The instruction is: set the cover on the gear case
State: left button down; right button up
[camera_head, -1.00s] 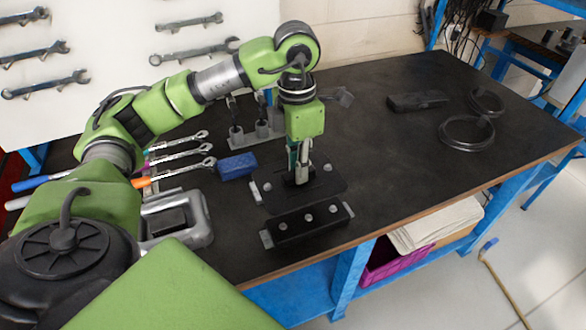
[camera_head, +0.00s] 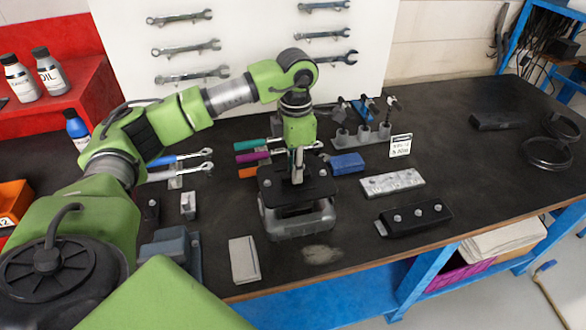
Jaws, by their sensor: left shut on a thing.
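My left gripper (camera_head: 297,176) is shut on the cover (camera_head: 318,188), a flat black plate with holes, gripped near its middle and roughly level. The cover is over the gear case (camera_head: 302,224), a grey metal housing with rounded corners on the bench. The plate hides the case's opening and most of its top rim. I cannot tell whether the cover touches the rim or hangs just above it. My right gripper is not in view.
A black block with bolts (camera_head: 415,218) and a light metal plate (camera_head: 392,182) lie right of the case. A blue block (camera_head: 347,163) and screwdrivers are behind it. A grey pad (camera_head: 244,259) and a blue-grey vise (camera_head: 172,250) are left. The bench's right side is mostly clear.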

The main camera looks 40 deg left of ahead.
aim_at(296, 185)
pick_arm(q)
jog(key=shift+w+d+f+b, duration=0.2)
jog(key=shift+f+b, duration=0.1)
jog(key=shift+f, duration=0.65)
jog(key=shift+s+a+f+b, duration=0.15)
jog(key=shift+a+f+b, duration=0.05)
jog(key=shift+f+b, duration=0.5)
notch_tip(296, 185, down, 2)
jog(key=shift+f+b, duration=0.2)
jog(key=shift+b, duration=0.6)
jog(key=shift+f, duration=0.35)
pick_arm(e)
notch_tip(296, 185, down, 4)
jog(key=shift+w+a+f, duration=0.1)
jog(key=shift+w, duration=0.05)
pick_arm(q)
jog(key=shift+b, duration=0.45)
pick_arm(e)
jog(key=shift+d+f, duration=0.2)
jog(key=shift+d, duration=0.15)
pick_arm(q)
jog(key=shift+f+b, duration=0.5)
jog(key=shift+f, duration=0.15)
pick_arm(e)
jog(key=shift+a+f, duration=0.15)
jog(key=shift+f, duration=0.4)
